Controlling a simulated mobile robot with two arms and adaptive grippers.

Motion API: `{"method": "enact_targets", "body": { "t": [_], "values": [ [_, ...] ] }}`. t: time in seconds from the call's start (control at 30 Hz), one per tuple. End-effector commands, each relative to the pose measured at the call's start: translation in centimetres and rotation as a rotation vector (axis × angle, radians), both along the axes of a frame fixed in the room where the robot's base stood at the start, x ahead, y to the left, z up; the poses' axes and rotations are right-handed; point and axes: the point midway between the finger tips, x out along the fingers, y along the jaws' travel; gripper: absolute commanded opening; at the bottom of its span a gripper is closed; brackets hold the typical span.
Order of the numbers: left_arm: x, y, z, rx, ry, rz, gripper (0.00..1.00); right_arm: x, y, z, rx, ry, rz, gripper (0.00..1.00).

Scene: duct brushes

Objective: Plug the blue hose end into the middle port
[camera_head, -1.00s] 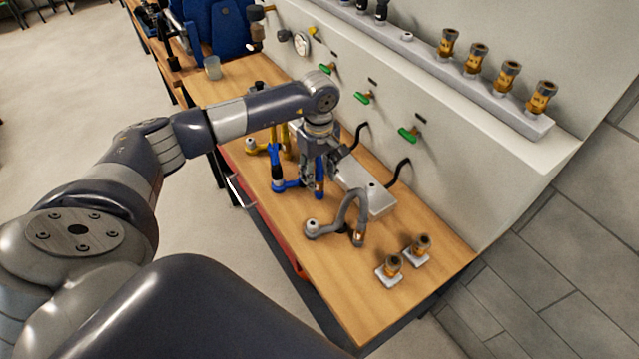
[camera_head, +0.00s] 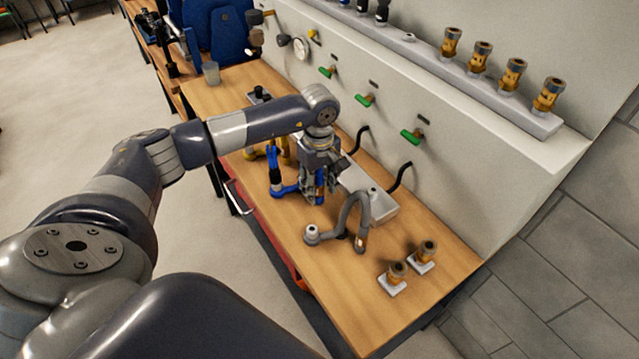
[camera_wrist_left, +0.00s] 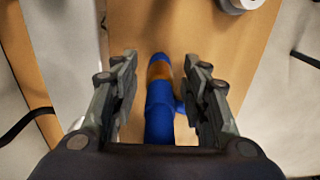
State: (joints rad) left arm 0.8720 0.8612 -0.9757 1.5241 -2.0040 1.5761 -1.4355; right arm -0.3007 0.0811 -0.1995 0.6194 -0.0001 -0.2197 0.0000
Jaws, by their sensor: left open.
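The blue hose (camera_head: 274,172) stands on the bench, curving from a grey-collared base. Its free end with an orange-brown band (camera_wrist_left: 160,70) lies between the fingers of my left gripper (camera_wrist_left: 160,95) in the left wrist view. The fingers are open, with a visible gap on either side of it. In the head view my left gripper (camera_head: 312,194) is low over the bench around this end. A pale port block (camera_head: 383,206) lies along the wall behind the gripper. The gripper and arm hide much of it, so I cannot make out the middle port. My right gripper is not in view.
A grey hose (camera_head: 350,212) arches close to the right of the gripper. A yellow hose (camera_head: 284,150) stands behind the arm. Two brass fittings on white plates (camera_head: 392,284) sit at the bench's near right. Green-handled valves (camera_head: 411,137) stick out from the wall. Bare wood lies in front.

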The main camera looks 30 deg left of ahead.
Motion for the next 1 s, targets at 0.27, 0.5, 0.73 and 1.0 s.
{"method": "enact_targets", "body": {
  "t": [0.27, 0.5, 0.73, 1.0],
  "values": [
    [-0.03, 0.0, 0.0, 0.0, 0.0, 0.0, 0.42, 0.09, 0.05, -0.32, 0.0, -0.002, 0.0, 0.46],
    [-0.04, 0.02, -0.01, 0.0, 0.0, 0.0, 0.42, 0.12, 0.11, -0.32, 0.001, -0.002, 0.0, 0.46],
    [-0.01, 0.02, -0.08, 0.0, 0.0, 0.0, 0.42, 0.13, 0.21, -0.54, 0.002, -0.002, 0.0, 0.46],
    [-0.01, 0.02, -0.03, 0.0, 0.001, 0.0, 0.42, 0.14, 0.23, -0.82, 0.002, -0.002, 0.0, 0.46]
  ]
}}
